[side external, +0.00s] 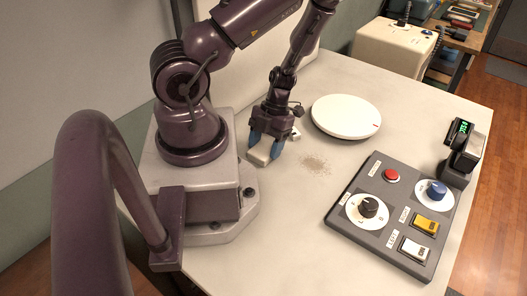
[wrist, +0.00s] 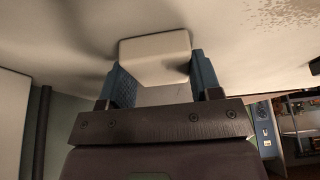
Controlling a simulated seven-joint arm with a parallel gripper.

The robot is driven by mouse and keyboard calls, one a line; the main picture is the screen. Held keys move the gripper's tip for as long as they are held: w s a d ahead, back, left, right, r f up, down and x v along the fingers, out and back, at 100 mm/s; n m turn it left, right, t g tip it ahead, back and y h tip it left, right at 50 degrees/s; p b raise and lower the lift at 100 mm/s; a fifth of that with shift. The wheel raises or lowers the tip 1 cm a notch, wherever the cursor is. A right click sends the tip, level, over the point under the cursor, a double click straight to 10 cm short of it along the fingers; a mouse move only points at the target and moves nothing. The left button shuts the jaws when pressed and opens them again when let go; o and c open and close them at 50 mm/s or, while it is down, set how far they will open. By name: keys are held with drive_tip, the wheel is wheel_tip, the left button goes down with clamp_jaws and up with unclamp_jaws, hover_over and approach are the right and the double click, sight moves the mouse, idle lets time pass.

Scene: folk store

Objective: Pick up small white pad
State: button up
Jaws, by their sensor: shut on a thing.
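The small white pad (side external: 260,157) is a rounded, off-white block close to the base of my arm in the side external view. My gripper (side external: 266,151) points down over it, with its blue fingers on either side. In the wrist view the pad (wrist: 156,57) sits between the two blue fingers of my gripper (wrist: 160,80), which are shut on it. The pad is at or just above the table top; I cannot tell if it touches the surface.
A round white disc (side external: 346,115) lies to the right of my gripper. A speckled patch (side external: 316,164) marks the table nearby. A grey control panel (side external: 388,215) with knobs and buttons is at the front right. A dark device with a green display (side external: 460,140) stands at the right edge.

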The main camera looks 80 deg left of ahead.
sight(266, 147)
drive_tip(key=shift+r, duration=0.1)
wheel_tip(266, 147, up, 10)
idle(0.6)
drive_tip(key=shift+o, duration=0.2)
drive_tip(key=shift+d, duration=0.1)
